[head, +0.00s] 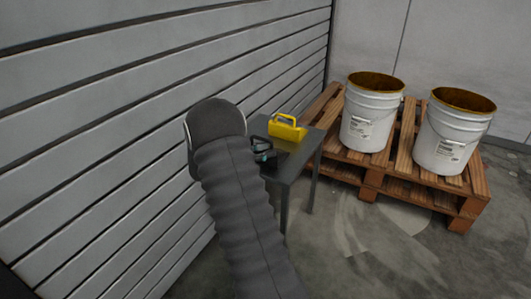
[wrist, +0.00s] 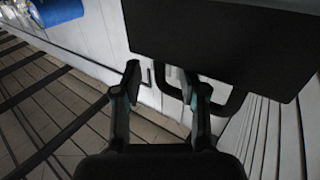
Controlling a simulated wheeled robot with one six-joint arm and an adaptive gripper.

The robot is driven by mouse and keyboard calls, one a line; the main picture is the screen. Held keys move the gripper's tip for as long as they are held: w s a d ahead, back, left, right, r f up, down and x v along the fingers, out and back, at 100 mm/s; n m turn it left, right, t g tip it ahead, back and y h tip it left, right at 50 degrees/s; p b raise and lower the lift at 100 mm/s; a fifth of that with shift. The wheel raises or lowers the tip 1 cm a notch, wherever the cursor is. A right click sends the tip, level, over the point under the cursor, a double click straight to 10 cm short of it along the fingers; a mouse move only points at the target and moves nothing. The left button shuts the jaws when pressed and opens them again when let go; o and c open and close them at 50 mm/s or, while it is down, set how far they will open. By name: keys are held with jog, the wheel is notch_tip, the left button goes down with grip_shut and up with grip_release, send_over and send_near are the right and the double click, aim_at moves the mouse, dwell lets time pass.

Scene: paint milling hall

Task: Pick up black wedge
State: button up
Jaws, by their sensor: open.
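The black wedge (wrist: 225,35) fills the upper right of the wrist view, with its dark loop handle (wrist: 236,100) on the side toward me. My gripper (wrist: 162,84) is open, its fingertips close to the handle. One finger overlaps the handle in the picture, and part of the loop shows between the fingers. I cannot tell whether they touch. In the head view my gripper (head: 262,150) is at the near left part of a small dark table, partly hidden by my grey-sleeved arm. The black wedge (head: 277,160) is a dark shape there, hard to separate from the gripper.
A yellow wedge with a handle (head: 287,131) stands on the table (head: 302,153), just behind my gripper. A slatted grey wall (head: 110,100) runs close along the left. A wooden pallet (head: 440,190) with two white buckets (head: 368,120) stands at right. Front right floor is clear.

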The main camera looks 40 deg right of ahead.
jog(key=d, duration=0.2)
jog(key=shift+s+d, duration=0.3)
grip_shut()
jog(key=shift+r, duration=0.2)
